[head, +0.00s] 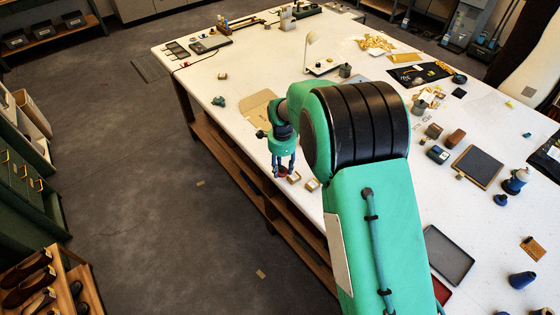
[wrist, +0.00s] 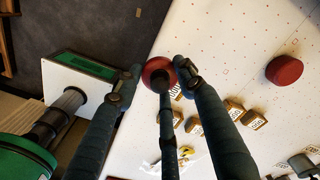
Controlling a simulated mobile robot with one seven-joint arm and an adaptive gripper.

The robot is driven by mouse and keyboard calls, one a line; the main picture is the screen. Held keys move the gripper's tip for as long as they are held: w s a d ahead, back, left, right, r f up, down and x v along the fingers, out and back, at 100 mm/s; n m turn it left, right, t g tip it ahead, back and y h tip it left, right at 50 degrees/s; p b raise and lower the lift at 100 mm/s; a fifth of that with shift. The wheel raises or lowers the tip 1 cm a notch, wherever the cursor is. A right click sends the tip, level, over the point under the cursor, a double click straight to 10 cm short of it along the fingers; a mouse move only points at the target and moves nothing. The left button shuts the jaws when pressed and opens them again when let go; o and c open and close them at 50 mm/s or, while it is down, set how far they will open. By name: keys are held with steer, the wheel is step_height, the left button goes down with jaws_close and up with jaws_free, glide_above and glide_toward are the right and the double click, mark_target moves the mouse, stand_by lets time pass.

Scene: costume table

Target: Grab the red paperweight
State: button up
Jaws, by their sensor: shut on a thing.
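A small round dark red piece, which I take for the red paperweight (wrist: 156,67), sits between the fingertips of my gripper (wrist: 158,78) in the wrist view. The fingers close around it, and one finger partly covers it. In the head view my gripper (head: 283,174) points down at the near left edge of the table, with a bit of red at its tips. A second, larger red disc (wrist: 285,70) lies apart on the white tabletop to the right in the wrist view.
Several small wooden blocks (wrist: 235,110) lie on the white table (wrist: 235,25) close to my gripper. A white lamp (head: 309,52) and a tan sheet (head: 257,106) are farther back. The table edge drops to the grey floor (head: 130,160) on the left.

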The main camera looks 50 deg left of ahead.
steer(key=shift+s+d+r, duration=0.1)
steer(key=shift+s+d, duration=0.35)
steer(key=shift+d, duration=0.4)
steer(key=shift+s+d+r, duration=0.1)
steer(key=shift+s+d, duration=0.4)
steer(key=shift+d, duration=0.35)
steer(key=shift+s+d+r, duration=0.1)
steer(key=shift+s+d, duration=0.35)
steer(key=shift+d, duration=0.4)
